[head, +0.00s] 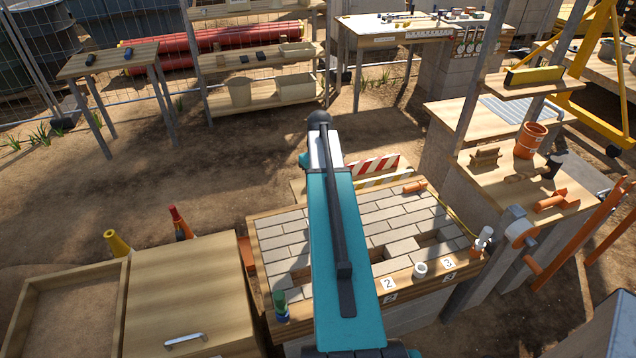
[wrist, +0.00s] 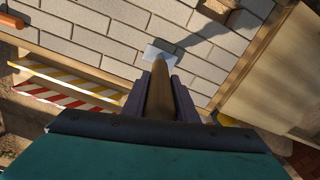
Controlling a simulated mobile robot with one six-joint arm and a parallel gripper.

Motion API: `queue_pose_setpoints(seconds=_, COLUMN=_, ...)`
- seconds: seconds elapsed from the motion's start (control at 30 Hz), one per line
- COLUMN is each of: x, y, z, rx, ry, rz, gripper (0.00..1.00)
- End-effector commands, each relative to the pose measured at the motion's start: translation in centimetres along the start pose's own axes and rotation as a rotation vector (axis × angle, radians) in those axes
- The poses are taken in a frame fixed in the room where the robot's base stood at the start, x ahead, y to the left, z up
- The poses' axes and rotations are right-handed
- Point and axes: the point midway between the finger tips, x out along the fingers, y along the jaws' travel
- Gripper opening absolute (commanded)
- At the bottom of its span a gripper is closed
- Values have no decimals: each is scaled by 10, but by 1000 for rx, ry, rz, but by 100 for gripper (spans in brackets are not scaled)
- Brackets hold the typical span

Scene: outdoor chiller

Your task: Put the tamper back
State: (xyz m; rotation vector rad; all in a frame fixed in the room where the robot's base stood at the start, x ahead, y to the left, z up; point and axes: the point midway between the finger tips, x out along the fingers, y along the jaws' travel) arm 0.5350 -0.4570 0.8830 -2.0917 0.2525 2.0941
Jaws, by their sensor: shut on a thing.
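In the wrist view, my gripper (wrist: 160,92) is shut on the tamper's round brown handle (wrist: 159,96). The handle runs away from me between the two dark fingers to the tamper's pale grey foot (wrist: 158,54). The foot is over the light paving blocks (wrist: 105,42); I cannot tell whether it touches them. In the head view, my teal arm reaches over the paved table (head: 275,232) and hides the gripper and tamper.
The paving has open gaps (head: 428,240). Along its edges are a white cup (head: 420,270), a green-topped bottle (head: 280,303) and an orange-handled tool (head: 413,187). A striped barrier (head: 376,165) stands behind. The right bench holds an orange pot (head: 531,140). Open dirt lies at left.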

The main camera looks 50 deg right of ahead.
Motion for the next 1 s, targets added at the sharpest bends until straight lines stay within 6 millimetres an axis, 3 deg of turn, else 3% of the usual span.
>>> queue_pose_setpoints(seconds=0.3, x=16, y=0, z=-1, rx=0, ry=3, rz=1, gripper=0)
queue_pose_setpoints(seconds=0.8, x=20, y=0, z=-1, rx=0, ry=3, rz=1, gripper=0)
queue_pose_setpoints(seconds=0.83, x=21, y=0, z=0, rx=0, ry=1, rz=1, gripper=29)
queue_pose_setpoints(seconds=0.93, x=21, y=0, z=0, rx=0, ry=1, rz=1, gripper=44)
queue_pose_setpoints(seconds=1.0, x=21, y=0, z=0, rx=0, ry=1, rz=0, gripper=44)
